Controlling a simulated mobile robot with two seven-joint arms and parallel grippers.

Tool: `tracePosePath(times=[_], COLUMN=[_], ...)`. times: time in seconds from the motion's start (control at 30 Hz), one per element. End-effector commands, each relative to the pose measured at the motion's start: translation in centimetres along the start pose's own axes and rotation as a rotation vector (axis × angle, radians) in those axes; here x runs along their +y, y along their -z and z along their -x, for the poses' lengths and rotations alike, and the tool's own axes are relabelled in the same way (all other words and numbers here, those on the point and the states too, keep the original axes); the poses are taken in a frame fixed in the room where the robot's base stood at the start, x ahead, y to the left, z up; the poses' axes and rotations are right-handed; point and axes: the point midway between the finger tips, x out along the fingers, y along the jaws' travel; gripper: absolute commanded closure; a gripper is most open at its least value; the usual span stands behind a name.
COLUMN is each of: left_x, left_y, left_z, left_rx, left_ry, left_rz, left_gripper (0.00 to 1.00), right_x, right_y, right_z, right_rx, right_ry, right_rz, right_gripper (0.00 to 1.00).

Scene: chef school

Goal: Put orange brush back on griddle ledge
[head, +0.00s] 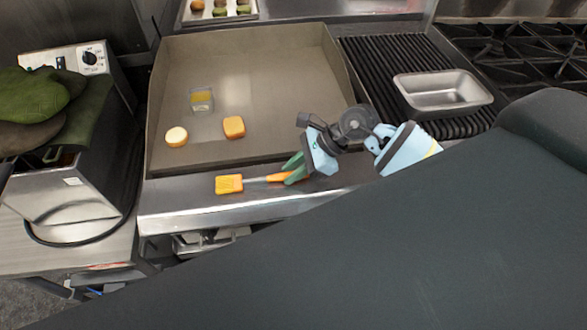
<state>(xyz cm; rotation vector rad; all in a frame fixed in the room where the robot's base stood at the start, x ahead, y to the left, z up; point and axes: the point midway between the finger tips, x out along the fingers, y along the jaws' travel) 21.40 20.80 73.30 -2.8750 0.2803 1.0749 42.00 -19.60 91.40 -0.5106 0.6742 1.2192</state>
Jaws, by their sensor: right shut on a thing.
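The orange brush (229,184) has wide orange bristles, a thin metal neck and an orange handle. It lies level over the metal front ledge (183,205) of the griddle (250,80), bristles pointing left. I cannot tell whether it touches the ledge or is held just above it. My right gripper (294,170), with green fingertips, is shut on the brush's handle at its right end. The fingers hide part of the handle. My left gripper is not in view.
On the griddle lie a round yellow piece (176,137), an orange square piece (234,127) and a small clear container (202,99). A metal pan (443,92) sits on the ribbed grill (385,55) at right. A fryer with green mitts (40,95) stands left.

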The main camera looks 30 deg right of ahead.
Motion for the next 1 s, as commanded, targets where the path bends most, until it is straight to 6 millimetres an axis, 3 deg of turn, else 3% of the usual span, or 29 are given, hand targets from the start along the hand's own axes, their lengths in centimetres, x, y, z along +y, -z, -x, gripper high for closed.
tracePosePath(times=[0.07, 0.1, 0.27, 0.67, 1.0], left_x=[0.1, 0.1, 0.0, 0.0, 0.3], left_y=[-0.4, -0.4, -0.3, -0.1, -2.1], left_z=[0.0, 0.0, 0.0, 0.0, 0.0], left_rx=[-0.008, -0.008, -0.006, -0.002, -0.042], left_ry=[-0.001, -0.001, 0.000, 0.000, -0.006], left_rz=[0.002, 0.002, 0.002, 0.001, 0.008], left_gripper=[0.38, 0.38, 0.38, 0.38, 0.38], right_x=[0.0, 0.0, 0.0, -0.1, 0.0], right_y=[0.3, 0.2, 0.2, 0.0, 0.3], right_z=[-0.2, -0.2, -0.2, 0.6, 6.6], right_rx=[0.001, 0.000, 0.000, 0.001, 0.006], right_ry=[-0.002, -0.001, 0.000, 0.001, 0.000], right_rz=[-0.002, -0.001, -0.001, 0.000, -0.002], right_gripper=[1.00, 0.77, 0.58, 0.58, 0.58])
